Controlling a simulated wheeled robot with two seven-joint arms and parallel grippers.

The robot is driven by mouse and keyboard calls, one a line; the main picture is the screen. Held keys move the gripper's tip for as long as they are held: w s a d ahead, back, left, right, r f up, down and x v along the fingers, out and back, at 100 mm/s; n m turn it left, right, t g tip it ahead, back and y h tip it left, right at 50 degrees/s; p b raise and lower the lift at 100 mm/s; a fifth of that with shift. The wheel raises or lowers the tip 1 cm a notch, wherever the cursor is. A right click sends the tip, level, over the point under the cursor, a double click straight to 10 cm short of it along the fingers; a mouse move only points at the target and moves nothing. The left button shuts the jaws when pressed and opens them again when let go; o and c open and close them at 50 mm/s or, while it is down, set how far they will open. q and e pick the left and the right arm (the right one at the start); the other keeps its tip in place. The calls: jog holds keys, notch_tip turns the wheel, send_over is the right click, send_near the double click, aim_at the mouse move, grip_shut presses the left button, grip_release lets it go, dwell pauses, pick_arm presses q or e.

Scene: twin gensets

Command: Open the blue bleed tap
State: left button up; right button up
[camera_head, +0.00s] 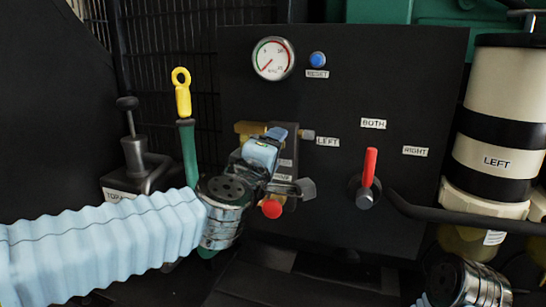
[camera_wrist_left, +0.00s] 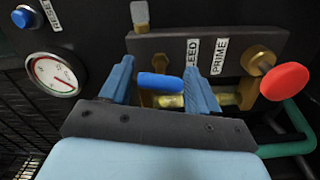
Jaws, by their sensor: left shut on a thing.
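The blue bleed tap handle (camera_wrist_left: 160,83) sits between the two blue fingers of my left gripper (camera_wrist_left: 159,76) in the left wrist view. The fingers are closed on its two ends. Below the handle is a yellowish brass fitting (camera_wrist_left: 172,101), on a grey block (camera_wrist_left: 225,50) labelled BLEED and PRIME. In the head view my left gripper (camera_head: 276,134) reaches the block from the left, and its body hides most of the tap. Only a metallic part of my right arm shows at the lower right; its gripper is out of view.
A red knob (camera_head: 272,208) is just below the gripper, with a grey padlock-like piece (camera_head: 307,190) beside it. A red-handled selector (camera_head: 370,168) is to the right on the black panel (camera_head: 420,90). A gauge (camera_head: 273,58) and blue RESET button (camera_head: 318,60) are above.

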pick_arm(q)
jog(key=n+b, duration=0.1)
jog(key=n, duration=0.3)
jog(key=shift+f+n+b, duration=0.2)
jog(key=shift+n+b, duration=0.1)
jog(key=shift+b, duration=0.05)
jog(key=shift+n+b, duration=0.55)
jog(key=shift+n, duration=0.95)
jog(key=o, duration=0.9)
jog(key=shift+r, duration=0.1)
jog(key=shift+o, duration=0.2)
